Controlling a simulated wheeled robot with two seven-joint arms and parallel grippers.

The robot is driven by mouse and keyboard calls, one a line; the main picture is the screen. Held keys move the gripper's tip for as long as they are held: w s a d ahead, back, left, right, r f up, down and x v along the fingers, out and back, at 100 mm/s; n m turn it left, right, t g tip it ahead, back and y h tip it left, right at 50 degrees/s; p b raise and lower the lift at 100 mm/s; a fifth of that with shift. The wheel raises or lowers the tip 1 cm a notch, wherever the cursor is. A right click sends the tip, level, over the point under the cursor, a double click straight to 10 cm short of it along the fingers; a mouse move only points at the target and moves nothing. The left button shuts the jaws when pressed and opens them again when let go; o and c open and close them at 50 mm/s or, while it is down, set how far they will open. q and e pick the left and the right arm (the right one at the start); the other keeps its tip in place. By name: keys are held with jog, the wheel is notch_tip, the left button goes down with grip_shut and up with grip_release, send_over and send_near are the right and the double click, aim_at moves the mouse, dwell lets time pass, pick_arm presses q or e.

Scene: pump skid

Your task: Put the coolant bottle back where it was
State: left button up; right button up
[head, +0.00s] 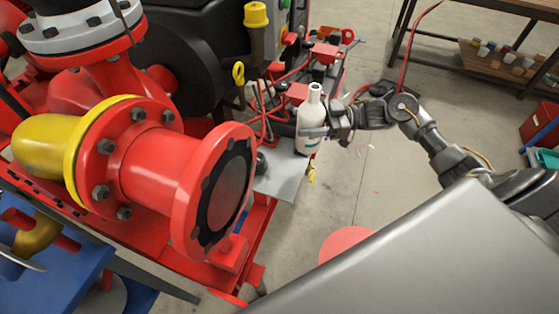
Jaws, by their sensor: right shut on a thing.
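The coolant bottle (311,110) is white with a narrow neck, a dark mouth and a green mark low on its side. It stands upright at the right edge of the red pump skid. My right gripper (315,131) reaches in from the right and is shut around the bottle's body. The bottle is over or on a flat grey plate (281,180) at the skid's edge; I cannot tell whether its base touches the plate. My left gripper is not in view.
A large red pipe flange (213,190) juts out left of the plate. Red hand wheels and pipework lie behind the bottle. A wooden bench (500,65) with several small cans stands at the back right. The floor (365,195) right of the skid is mostly clear.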

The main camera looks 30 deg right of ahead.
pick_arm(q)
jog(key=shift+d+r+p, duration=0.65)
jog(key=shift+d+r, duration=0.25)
pick_arm(e)
jog(key=s+a+f, duration=0.1)
jog(key=a+f, duration=0.7)
jog(key=f, duration=0.2)
jog(key=shift+a+f, duration=0.3)
jog(key=shift+a, duration=0.05)
jog(key=o, duration=1.1)
jog(key=shift+f, duration=0.1)
jog(key=shift+o, duration=0.2)
jog(key=shift+s, duration=0.1)
